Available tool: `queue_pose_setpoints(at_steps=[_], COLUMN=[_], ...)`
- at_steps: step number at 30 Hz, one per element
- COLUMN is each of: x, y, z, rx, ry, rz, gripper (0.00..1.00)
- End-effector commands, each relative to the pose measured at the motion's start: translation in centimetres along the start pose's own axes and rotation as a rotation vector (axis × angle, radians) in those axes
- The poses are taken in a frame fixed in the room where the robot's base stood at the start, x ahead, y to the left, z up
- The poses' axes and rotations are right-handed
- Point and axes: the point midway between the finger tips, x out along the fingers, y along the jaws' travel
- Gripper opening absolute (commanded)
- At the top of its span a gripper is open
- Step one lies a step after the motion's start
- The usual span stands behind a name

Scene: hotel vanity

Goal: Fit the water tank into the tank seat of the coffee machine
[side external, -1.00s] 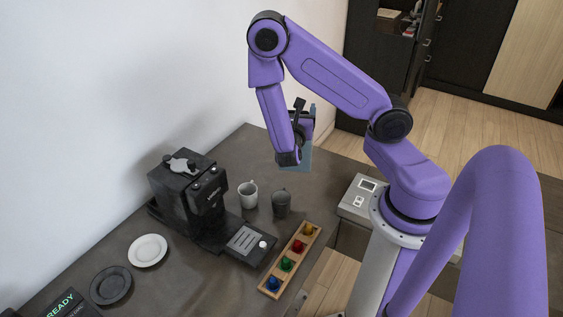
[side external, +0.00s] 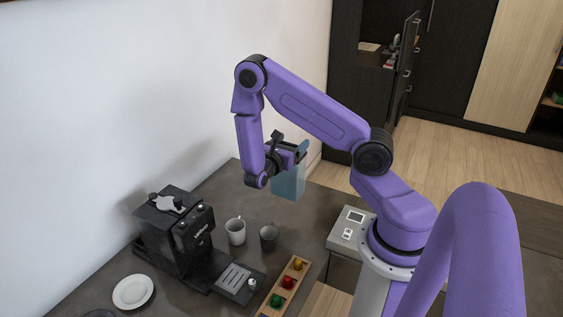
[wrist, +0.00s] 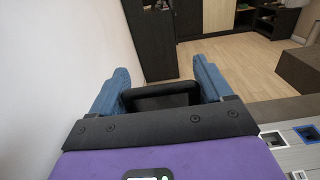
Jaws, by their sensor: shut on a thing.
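The water tank (side external: 287,184) is a translucent blue-grey box hanging below my gripper (side external: 298,154), roughly upright above the far end of the counter. My gripper is shut on it. In the wrist view my gripper (wrist: 160,88) shows two blue fingers on either side of a dark-rimmed part of the water tank (wrist: 160,90). The black coffee machine (side external: 181,246) stands by the wall at lower left, well apart from the tank. I cannot make out the tank seat clearly.
A light mug (side external: 235,232) and a dark cup (side external: 268,238) stand right of the machine. A wooden holder (side external: 276,304) with coloured pieces lies in front, and a white plate (side external: 133,292) at left. The far counter is clear.

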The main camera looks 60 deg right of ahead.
Motion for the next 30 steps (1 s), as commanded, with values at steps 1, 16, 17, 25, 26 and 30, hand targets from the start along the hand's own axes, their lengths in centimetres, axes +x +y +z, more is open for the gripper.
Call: queue_pose_setpoints(at_steps=[1,16,17,25,26,30], x=[0.6,2.7,2.8,3.0,3.0,3.0], y=[0.7,4.2,4.2,4.6,4.6,4.6], z=[-0.5,-5.5,-5.6,-8.4,-8.7,-9.2], rx=[0.001,0.001,0.001,-0.002,-0.002,0.000], ry=[-0.003,-0.003,-0.003,-0.002,-0.002,-0.002], rz=[-0.005,0.000,0.000,0.001,0.001,0.001], gripper=[0.00,0.00,0.00,0.00,0.00,0.00])
